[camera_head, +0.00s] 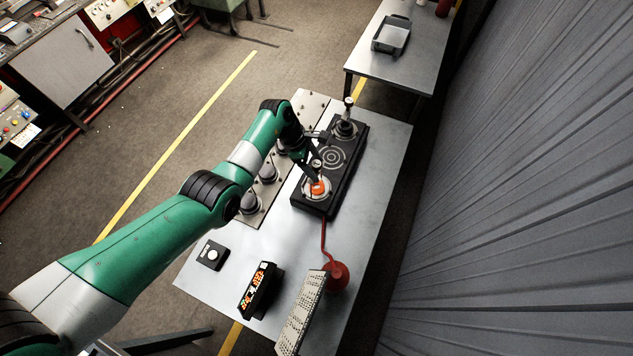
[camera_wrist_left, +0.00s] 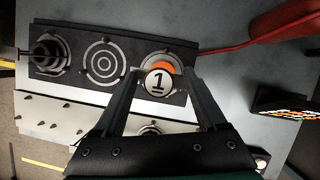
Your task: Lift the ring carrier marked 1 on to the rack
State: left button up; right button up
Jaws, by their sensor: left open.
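The ring carrier marked 1 (camera_wrist_left: 158,82) shows its round white top with a black "1" in the left wrist view. It stands over an orange centre at one end of the black mould base (camera_wrist_left: 120,83). In the head view its knob (camera_head: 316,163) is at the near end of the black base (camera_head: 333,175), above the orange spot. My left gripper (camera_head: 313,158) is open, with its fingers on either side of the knob; contact cannot be told. A pale plate with pegs (camera_wrist_left: 60,112), possibly the rack, lies alongside the base. My right gripper is not in view.
Another knobbed piece (camera_head: 347,106) stands at the base's far end. A button box (camera_head: 211,255), a black box with coloured pieces (camera_head: 259,290), a perforated panel (camera_head: 301,315) and a red hosed container (camera_head: 337,276) are at the near end. The table's right side is clear.

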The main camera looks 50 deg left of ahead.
pick_arm(q)
jog(key=shift+w+d+f, duration=0.1)
jog(key=shift+f, duration=0.05)
grip_shut()
dwell(1.4)
